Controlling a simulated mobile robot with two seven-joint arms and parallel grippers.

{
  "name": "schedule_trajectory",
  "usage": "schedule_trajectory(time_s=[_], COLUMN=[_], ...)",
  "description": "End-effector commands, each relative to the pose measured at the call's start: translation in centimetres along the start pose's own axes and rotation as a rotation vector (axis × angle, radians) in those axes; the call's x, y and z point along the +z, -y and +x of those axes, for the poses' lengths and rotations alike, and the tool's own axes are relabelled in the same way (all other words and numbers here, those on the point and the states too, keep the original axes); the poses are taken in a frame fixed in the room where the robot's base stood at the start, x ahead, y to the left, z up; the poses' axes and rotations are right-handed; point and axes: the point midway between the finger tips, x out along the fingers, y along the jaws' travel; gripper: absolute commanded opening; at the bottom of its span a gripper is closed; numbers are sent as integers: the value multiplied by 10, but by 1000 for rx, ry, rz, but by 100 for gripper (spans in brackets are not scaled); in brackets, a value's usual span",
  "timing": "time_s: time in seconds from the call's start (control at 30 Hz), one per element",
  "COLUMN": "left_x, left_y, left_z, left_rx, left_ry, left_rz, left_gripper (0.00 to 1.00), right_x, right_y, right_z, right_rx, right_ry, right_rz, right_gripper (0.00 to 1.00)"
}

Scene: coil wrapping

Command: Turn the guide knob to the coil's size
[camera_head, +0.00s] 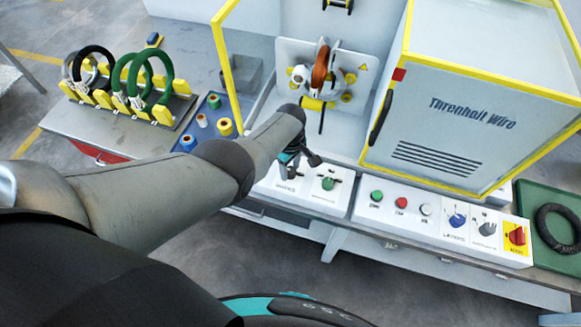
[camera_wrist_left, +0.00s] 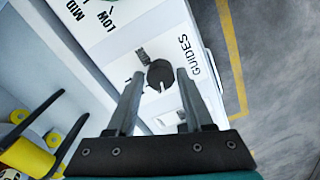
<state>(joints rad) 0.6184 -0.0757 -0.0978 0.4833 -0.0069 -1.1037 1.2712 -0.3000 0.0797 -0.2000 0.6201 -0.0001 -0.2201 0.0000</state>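The guide knob (camera_wrist_left: 159,73) is a dark round knob on a white panel, beside the printed word GUIDES in the left wrist view. A small white mark shows on its lower side. My left gripper (camera_wrist_left: 159,84) is open, with one finger at either side of the knob; I cannot tell whether they touch it. In the head view my left gripper (camera_head: 298,162) is over the left end of the front panel and hides the knob. A copper-brown coil (camera_head: 320,66) stands upright in the machine. My right gripper is not in view.
A green knob (camera_head: 328,183) is right of the guide knob. Buttons and a red switch (camera_head: 517,236) are further right. A yellow-edged cabinet (camera_head: 470,110) stands behind them. Black and green coils (camera_head: 160,75) stand on a rack at left; a black coil (camera_head: 558,228) lies at right.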

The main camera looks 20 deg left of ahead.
Motion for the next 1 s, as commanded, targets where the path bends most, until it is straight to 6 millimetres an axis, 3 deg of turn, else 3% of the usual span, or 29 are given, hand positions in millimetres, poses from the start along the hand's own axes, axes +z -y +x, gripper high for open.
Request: schedule_trajectory(time_s=[0.17, 0.53, 1.0], left_x=[0, 1, 1], left_y=[0, 0, 0], left_z=[0, -6, -74], left_rx=[-1, 0, 1], left_ry=[1, 2, 0], left_rz=[0, 1, 1], left_gripper=[72, 72, 72], right_x=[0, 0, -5], right_y=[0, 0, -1], right_z=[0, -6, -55], right_rx=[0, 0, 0], right_ry=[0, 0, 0], right_rz=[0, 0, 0], right_gripper=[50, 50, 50])
